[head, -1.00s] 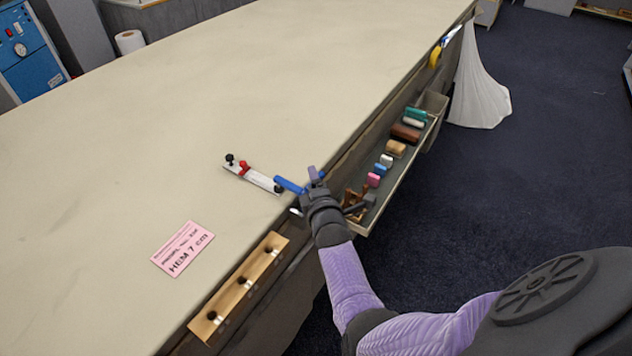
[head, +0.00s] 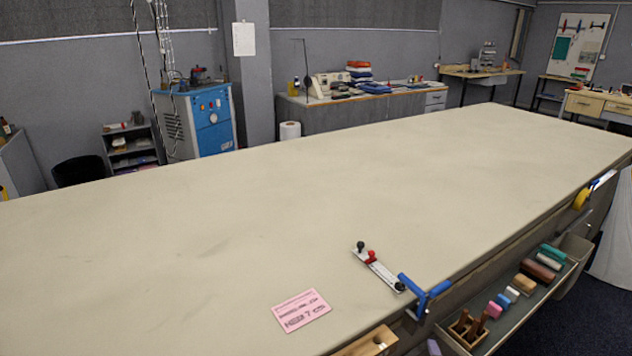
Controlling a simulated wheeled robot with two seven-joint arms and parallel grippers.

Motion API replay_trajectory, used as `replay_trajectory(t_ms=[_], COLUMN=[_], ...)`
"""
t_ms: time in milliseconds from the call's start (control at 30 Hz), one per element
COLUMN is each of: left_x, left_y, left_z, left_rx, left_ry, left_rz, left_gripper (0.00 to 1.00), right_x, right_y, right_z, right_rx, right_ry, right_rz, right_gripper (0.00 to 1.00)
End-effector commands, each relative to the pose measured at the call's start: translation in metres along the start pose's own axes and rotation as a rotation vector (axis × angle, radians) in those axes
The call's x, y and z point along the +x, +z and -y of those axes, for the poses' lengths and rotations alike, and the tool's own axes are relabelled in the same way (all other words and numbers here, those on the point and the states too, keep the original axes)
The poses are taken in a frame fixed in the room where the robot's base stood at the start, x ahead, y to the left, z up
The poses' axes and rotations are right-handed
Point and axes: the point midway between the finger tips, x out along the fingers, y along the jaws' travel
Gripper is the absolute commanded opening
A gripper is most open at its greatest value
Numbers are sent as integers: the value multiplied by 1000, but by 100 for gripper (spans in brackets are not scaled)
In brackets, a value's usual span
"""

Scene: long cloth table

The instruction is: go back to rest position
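My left gripper is not in view. A small purple piece (head: 433,347) at the bottom edge of the head view looks like a tip of my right gripper. It is below and apart from the blue handled clamp (head: 421,293) at the table's front edge. The rest of that gripper is out of frame, so its opening cannot be told. A white gauge strip (head: 379,271) with red and black knobs lies on the table beside the clamp. A pink card (head: 301,310) marked "HEM 7 cm" lies to its left.
The long cloth table (head: 230,225) is mostly bare. A tray (head: 505,325) of coloured pieces and wooden pegs hangs along its front edge. A wooden block (head: 370,344) sits at the bottom edge. A blue machine (head: 200,122) and a sewing bench (head: 350,112) stand behind.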

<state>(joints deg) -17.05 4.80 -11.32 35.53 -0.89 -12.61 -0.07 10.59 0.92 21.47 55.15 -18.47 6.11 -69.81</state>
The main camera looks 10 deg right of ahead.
Motion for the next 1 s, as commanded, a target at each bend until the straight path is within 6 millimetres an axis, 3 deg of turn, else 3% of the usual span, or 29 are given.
replay_trajectory(t_ms=[33, 100, 167, 200, 300, 400, 500, 600, 1000], left_x=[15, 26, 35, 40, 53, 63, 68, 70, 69], left_y=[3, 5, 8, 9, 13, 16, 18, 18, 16], left_z=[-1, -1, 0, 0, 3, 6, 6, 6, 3], left_rx=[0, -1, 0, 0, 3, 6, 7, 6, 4], left_ry=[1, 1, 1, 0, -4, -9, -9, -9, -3], left_rz=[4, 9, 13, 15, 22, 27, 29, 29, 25], left_gripper=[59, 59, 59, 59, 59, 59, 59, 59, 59], right_x=[-10, -37, -66, -89, -155, -218, -265, -289, -292], right_y=[-1, -2, 1, 5, 19, 37, 51, 59, 59], right_z=[59, 132, 190, 227, 306, 360, 389, 401, 401], right_rx=[83, 234, 356, 431, 595, 711, 775, 807, 817], right_ry=[-118, -295, -444, -540, -756, -910, -995, -1029, -1033], right_rz=[-12, -1, 40, 82, 232, 406, 546, 623, 638], right_gripper=[63, 63, 63, 63, 63, 63, 63, 63, 63])
